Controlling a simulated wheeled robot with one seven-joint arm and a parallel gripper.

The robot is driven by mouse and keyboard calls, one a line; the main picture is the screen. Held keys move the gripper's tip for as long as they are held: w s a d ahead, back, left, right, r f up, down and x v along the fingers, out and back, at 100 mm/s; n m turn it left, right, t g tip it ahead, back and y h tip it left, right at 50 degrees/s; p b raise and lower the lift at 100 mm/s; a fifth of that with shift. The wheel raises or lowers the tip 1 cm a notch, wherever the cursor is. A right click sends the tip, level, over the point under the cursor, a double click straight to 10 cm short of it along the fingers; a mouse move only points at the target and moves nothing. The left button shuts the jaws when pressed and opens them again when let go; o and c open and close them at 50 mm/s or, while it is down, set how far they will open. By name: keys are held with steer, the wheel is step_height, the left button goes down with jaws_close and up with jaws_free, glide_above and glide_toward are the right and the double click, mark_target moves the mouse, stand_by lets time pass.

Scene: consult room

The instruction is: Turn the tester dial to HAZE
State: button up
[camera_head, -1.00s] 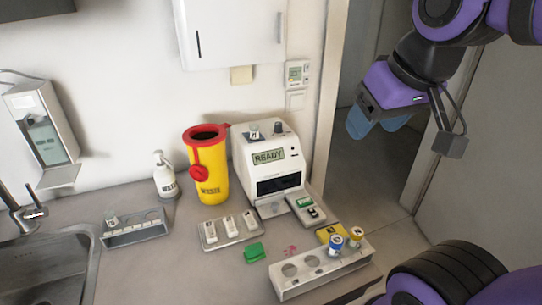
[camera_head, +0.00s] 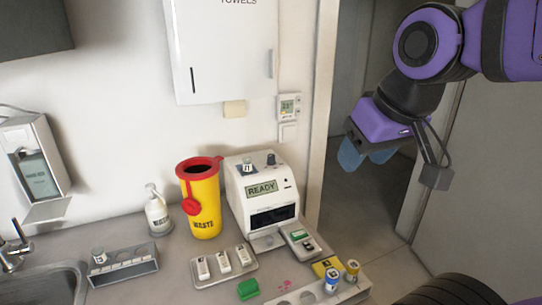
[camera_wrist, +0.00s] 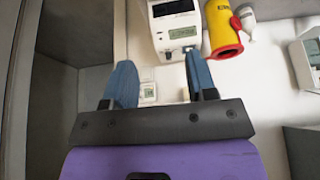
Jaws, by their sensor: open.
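The white tester (camera_head: 236,207) stands on the counter against the wall, with READY on its display (camera_head: 261,189). A dark knob (camera_head: 271,159) sits at the right of its top, and a small light-and-dark piece (camera_head: 247,166) sits at the left. I cannot read any dial marks or tell where the knob points. My gripper (camera_head: 364,157) is open and empty, with blue fingers, to the right of the tester in front of the doorway, apart from it. In the wrist view my gripper (camera_wrist: 158,62) shows its fingers spread, with the tester (camera_wrist: 160,42) upside down beyond them.
A yellow waste bin (camera_head: 205,208) with a red lid and a pump bottle (camera_head: 158,215) stand left of the tester. In front are a tray of white cassettes (camera_head: 222,268), a green block (camera_head: 248,289) and a rack with capped vials (camera_head: 345,291). A towel dispenser (camera_head: 222,60) hangs above.

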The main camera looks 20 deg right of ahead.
steer(key=w+r+m+g, duration=0.15)
steer(key=w+m, duration=0.25)
steer(key=w, duration=0.7)
steer(key=m+g+h, duration=0.2)
steer(key=m+h, duration=0.2)
steer(key=m, duration=0.5)
glide_toward(271, 155)
steer(key=x, duration=0.9)
steer(key=shift+f, duration=0.25)
steer(key=c, duration=0.9)
